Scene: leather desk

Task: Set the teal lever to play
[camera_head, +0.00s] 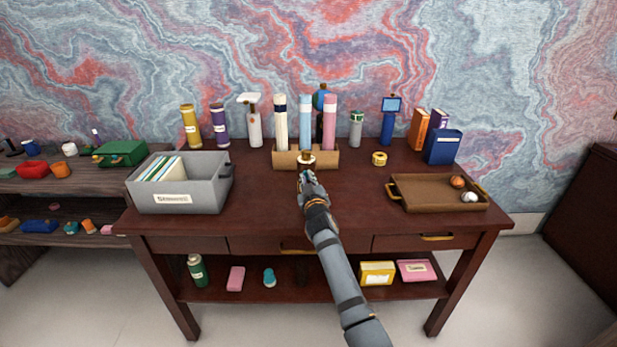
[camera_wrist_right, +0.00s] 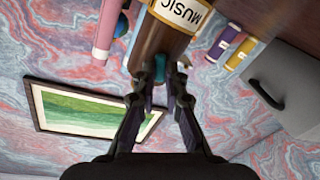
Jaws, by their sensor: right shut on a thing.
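The teal lever (camera_wrist_right: 160,68) shows in the right wrist view on a brown body (camera_wrist_right: 158,42) with a gold-edged label reading "MUSIC". My right gripper (camera_wrist_right: 164,80) has its fingertips closed around the lever. In the head view, my right gripper (camera_head: 307,176) is at the middle of the desk, right in front of a small dark piece with a pale band (camera_head: 306,158). The gripper covers most of the lever there, and I cannot read the lever's setting. My left gripper is out of view.
A tan crate (camera_head: 283,165) with tall cylinders stands just behind my right gripper. A grey bin (camera_head: 214,195) is at the left, a brown tray (camera_head: 420,203) at the right. A gold ring-shaped thing (camera_head: 379,159) lies right of the crate.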

